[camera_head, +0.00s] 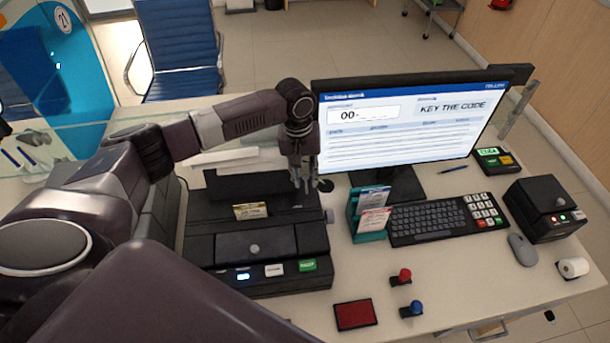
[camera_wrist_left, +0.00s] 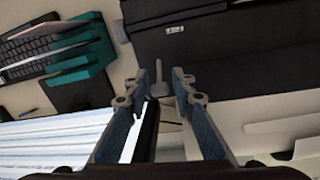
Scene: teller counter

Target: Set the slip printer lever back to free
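The slip printer (camera_head: 255,243) is a black machine on the counter, with a slip in its top slot. A small dark round knob (camera_head: 325,185), which looks like the lever's end, shows at its back right corner. My left gripper (camera_head: 302,182) points down just left of that knob. In the left wrist view a grey lever-like piece (camera_wrist_left: 159,85) stands near and between the fingertips of my left gripper (camera_wrist_left: 162,80), which are apart. I cannot tell whether they touch it. An upside-down label reading FREE (camera_wrist_left: 175,28) is on the printer's black body. My right gripper is out of view.
The monitor (camera_head: 400,125) stands close to the right of my left gripper. A teal holder with cards (camera_head: 354,225) and a keyboard (camera_head: 432,220) lie right of the printer. Red and blue stamps (camera_head: 403,276) and a red pad (camera_head: 355,315) are in front.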

